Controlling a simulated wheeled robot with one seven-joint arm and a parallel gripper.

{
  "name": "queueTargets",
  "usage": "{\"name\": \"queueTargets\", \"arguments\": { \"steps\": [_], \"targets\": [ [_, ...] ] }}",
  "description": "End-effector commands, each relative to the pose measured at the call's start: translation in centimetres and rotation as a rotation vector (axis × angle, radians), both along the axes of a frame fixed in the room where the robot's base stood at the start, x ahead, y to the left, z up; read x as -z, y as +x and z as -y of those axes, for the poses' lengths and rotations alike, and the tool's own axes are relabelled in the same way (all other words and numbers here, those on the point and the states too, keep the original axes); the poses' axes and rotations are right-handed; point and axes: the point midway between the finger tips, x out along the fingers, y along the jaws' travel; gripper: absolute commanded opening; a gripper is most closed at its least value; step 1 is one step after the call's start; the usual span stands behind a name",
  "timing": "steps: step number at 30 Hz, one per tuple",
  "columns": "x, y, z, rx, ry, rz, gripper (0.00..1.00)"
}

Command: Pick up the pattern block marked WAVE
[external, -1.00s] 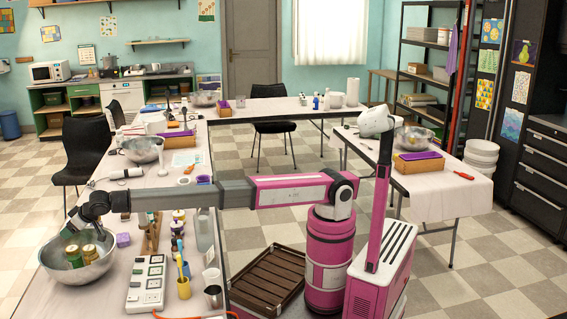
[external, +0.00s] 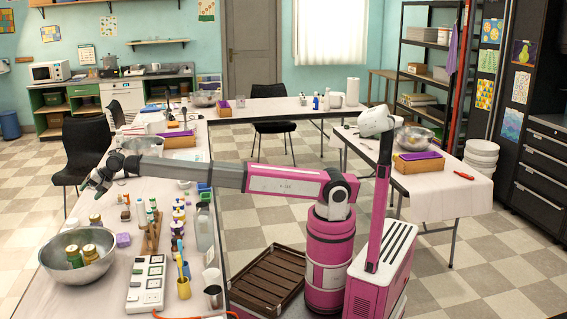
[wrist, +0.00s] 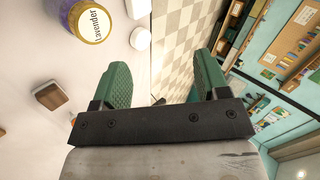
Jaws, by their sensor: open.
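My gripper (external: 90,186) is open and empty over the left edge of the long left table in the external view. In the wrist view my gripper (wrist: 161,66) shows two green fingers spread apart with nothing between them. I cannot read the word WAVE on anything. A small brown block with a pale face (wrist: 50,96) lies on the table left of the fingers in the wrist view; any mark on it is too small to tell, so I cannot say whether it is the pattern block.
A jar labelled lavender (wrist: 84,20) is at upper left in the wrist view. A metal bowl (external: 101,271) holds green jars (external: 74,257) with gold lids.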

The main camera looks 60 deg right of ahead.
Motion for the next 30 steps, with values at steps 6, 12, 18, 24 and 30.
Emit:
{"name": "queueTargets", "arguments": {
  "steps": [6, 12, 18, 24, 30],
  "targets": [
    [0.0, 5.7, 9.7, 0.28, 0.316, -0.299, 0.68],
    [-0.7, 9.7, 18.4, 0.515, 0.612, -0.572, 0.68],
    [-1.5, 12.2, 24.9, 0.672, 0.838, -0.78, 0.68],
    [-2.2, 13.6, 29.7, 0.769, 0.997, -0.928, 0.68],
    [-2.0, 14.5, 33.2, 0.834, 1.112, -1.04, 0.68]
  ]
}}
